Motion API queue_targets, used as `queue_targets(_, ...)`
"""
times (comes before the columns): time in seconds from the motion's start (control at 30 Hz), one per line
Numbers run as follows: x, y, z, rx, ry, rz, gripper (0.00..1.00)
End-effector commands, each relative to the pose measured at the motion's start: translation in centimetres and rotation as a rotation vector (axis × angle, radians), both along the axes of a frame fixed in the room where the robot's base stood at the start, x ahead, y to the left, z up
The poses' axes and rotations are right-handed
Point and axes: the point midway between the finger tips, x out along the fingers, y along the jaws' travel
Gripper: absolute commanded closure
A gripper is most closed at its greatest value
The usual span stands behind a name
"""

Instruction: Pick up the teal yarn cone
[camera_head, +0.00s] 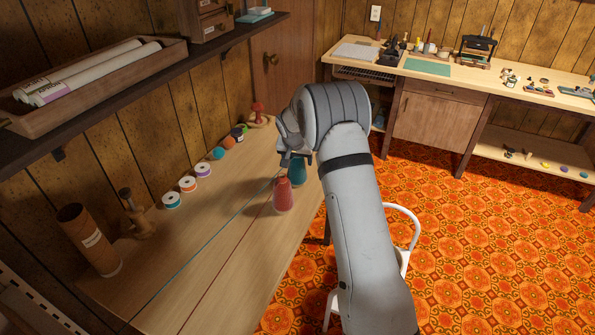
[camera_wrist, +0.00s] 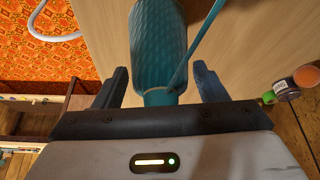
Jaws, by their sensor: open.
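The teal yarn cone (camera_head: 298,172) stands on the wooden sewing table (camera_head: 225,215), behind the red yarn cone (camera_head: 283,196) in the head view. My gripper (camera_head: 288,160) is right at it, and my wrist hides part of the scene around it. In the wrist view the teal yarn cone (camera_wrist: 158,50) lies between the two dark fingers of my gripper (camera_wrist: 160,88). The fingers are open, one on each side, with a visible gap on both sides of the cone. A teal thread runs from the cone.
Several thread spools, one of them white and teal (camera_head: 171,200), line the wall side of the table. A brown cardboard tube (camera_head: 88,240) stands at the near left. A white chair (camera_head: 408,225) is beside my arm. Teal and red threads cross the table.

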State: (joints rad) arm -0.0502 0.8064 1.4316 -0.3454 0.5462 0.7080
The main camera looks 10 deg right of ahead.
Motion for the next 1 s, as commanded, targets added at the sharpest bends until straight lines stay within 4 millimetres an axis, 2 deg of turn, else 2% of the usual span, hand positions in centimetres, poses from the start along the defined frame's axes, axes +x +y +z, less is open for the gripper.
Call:
queue_targets(0.07, 0.00, 0.02, 0.01, 0.000, 0.000, 0.000, 0.34)
queue_targets(0.77, -0.02, 0.12, 0.03, 0.000, 0.000, 0.001, 0.92)
queue_targets(1.0, 0.00, 0.15, 0.19, 0.000, -0.001, 0.001, 0.93)
